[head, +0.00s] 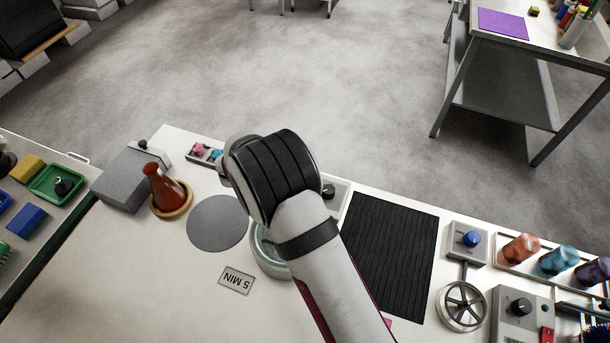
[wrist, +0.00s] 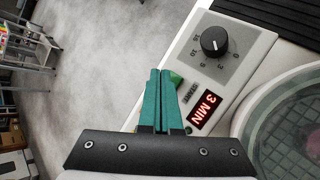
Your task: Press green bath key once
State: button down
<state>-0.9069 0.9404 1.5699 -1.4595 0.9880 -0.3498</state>
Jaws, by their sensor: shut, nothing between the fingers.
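In the wrist view, the green key (wrist: 177,78) shows as a small green patch at the panel's left edge, beside a START label. My gripper (wrist: 160,72) has its two teal fingers shut together, empty. Their tips are just left of the key and partly cover it; I cannot tell if they touch it. The panel (wrist: 228,50) has a black dial knob (wrist: 214,41) and a red display (wrist: 204,109) reading 3 MIN. The round bath (wrist: 287,120) is right of the panel; it shows partly behind my arm in the head view (head: 262,256). My fingers are hidden there.
In the head view, a card (head: 236,280) reads 5 MIN upside down. A flask of red-brown liquid (head: 165,188), a grey disc (head: 217,223) and a grey box (head: 131,181) stand left of my arm. A black mat (head: 391,250) and a handwheel (head: 463,306) are to the right.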

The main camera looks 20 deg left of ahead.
dwell(0.8)
jog(key=shift+f, duration=0.4)
jog(key=shift+f, duration=0.4)
dwell(0.5)
dwell(0.3)
jog(key=shift+r, duration=0.8)
jog(key=shift+r, duration=0.15)
jog(key=shift+r, duration=2.4)
